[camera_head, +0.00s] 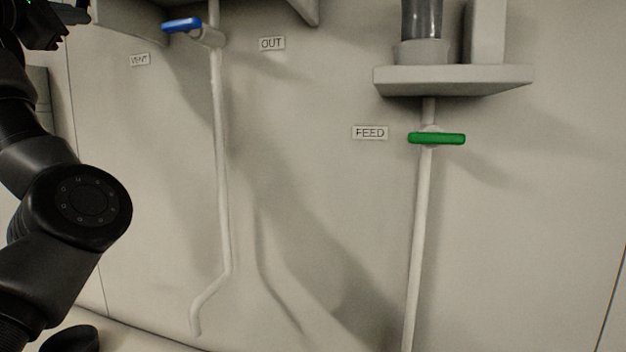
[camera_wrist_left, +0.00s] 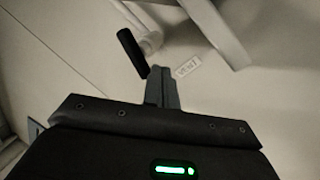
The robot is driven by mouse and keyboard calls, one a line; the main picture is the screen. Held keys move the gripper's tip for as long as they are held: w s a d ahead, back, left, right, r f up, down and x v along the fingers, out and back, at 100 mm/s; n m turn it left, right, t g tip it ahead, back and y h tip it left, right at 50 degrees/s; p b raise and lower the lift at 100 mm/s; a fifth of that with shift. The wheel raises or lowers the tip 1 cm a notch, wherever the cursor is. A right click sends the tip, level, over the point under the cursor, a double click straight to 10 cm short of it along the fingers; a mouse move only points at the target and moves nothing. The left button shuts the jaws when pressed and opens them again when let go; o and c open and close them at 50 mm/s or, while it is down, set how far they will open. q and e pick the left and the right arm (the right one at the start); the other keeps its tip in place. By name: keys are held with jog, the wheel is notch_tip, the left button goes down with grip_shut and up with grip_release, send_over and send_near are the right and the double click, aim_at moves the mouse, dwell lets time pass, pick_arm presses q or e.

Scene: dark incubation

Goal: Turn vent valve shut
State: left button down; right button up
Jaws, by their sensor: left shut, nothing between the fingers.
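In the left wrist view a black bar handle (camera_wrist_left: 132,52) stands beside a pale round stub, just left of the VENT label (camera_wrist_left: 188,67). My left gripper (camera_wrist_left: 161,73) is shut and empty. Its fingertips are close to the handle's lower end; I cannot tell whether they touch. In the head view the left gripper (camera_head: 45,25) is at the top left corner, partly cut off, left of the VENT label (camera_head: 140,59). I cannot make out the black handle clearly there. My right gripper is not in view.
A blue handle (camera_head: 182,25) sits on a pipe between the VENT and OUT (camera_head: 271,43) labels. A green handle (camera_head: 436,139) lies level by the FEED label (camera_head: 370,132), below a shelf (camera_head: 450,78).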

pick_arm(q)
jog(key=shift+w+a, duration=0.1)
jog(key=shift+a, duration=0.15)
dwell(0.4)
jog(key=shift+f, duration=0.1)
jog(key=shift+f+b, duration=0.35)
jog(key=shift+b, duration=0.25)
jog(key=r+b+v, duration=0.1)
jog(key=b+v, duration=0.2)
jog(key=v, duration=0.2)
jog(key=shift+s+a, duration=0.4)
jog(key=shift+s, duration=0.1)
